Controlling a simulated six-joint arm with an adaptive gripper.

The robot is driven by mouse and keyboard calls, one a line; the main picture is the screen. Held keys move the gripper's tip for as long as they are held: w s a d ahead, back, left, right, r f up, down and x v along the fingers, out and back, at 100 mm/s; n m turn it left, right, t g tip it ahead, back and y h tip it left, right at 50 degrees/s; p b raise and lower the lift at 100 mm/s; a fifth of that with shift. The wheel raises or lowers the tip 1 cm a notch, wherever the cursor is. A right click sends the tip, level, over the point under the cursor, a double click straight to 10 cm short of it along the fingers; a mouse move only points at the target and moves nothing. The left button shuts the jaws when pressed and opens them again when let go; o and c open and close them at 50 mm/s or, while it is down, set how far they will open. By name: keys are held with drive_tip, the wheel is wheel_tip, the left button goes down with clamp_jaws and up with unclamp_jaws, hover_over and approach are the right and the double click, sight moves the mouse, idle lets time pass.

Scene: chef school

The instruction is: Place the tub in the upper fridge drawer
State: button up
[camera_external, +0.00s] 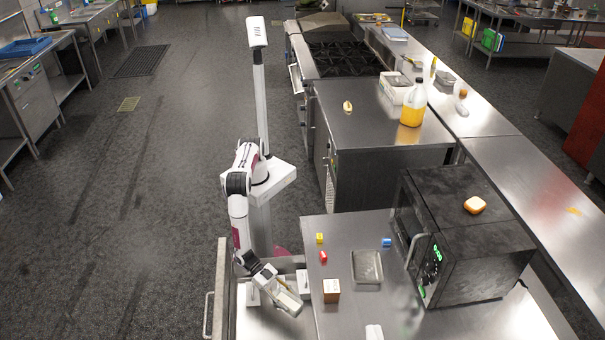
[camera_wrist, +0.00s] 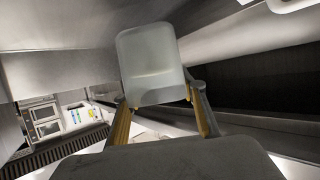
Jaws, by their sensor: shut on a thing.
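A pale, translucent tub (camera_wrist: 150,62) stands out beyond my fingers in the wrist view. My gripper (camera_wrist: 163,118) is shut on it, with one yellowish finger on each side of its lower part. In the external view my gripper (camera_external: 278,288) points down and right, with the pale tub (camera_external: 288,303) at its tip, beside the counter's left edge. The open fridge drawer (camera_external: 222,290) lies beneath my arm, with a metal side wall and a light inside. The tub appears over or within the drawer's outline; its height above the floor of the drawer is unclear.
The steel counter (camera_external: 345,232) to the right carries a shallow metal tray (camera_external: 367,266), a brown box (camera_external: 331,290) and small yellow, red and blue items. A black microwave (camera_external: 465,240) stands further right. The floor left of the drawer is clear.

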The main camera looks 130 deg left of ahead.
drive_tip(key=shift+f, duration=0.25)
drive_tip(key=shift+f, duration=0.15)
hover_over(288, 320)
drive_tip(key=shift+w+a+f, duration=0.1)
drive_tip(key=shift+a+f, duration=0.05)
drive_tip(key=shift+f, duration=2.6)
drive_tip(key=shift+f, duration=0.1)
drive_tip(key=shift+f, duration=2)
drive_tip(key=shift+f, duration=0.15)
drive_tip(key=o, duration=1.4)
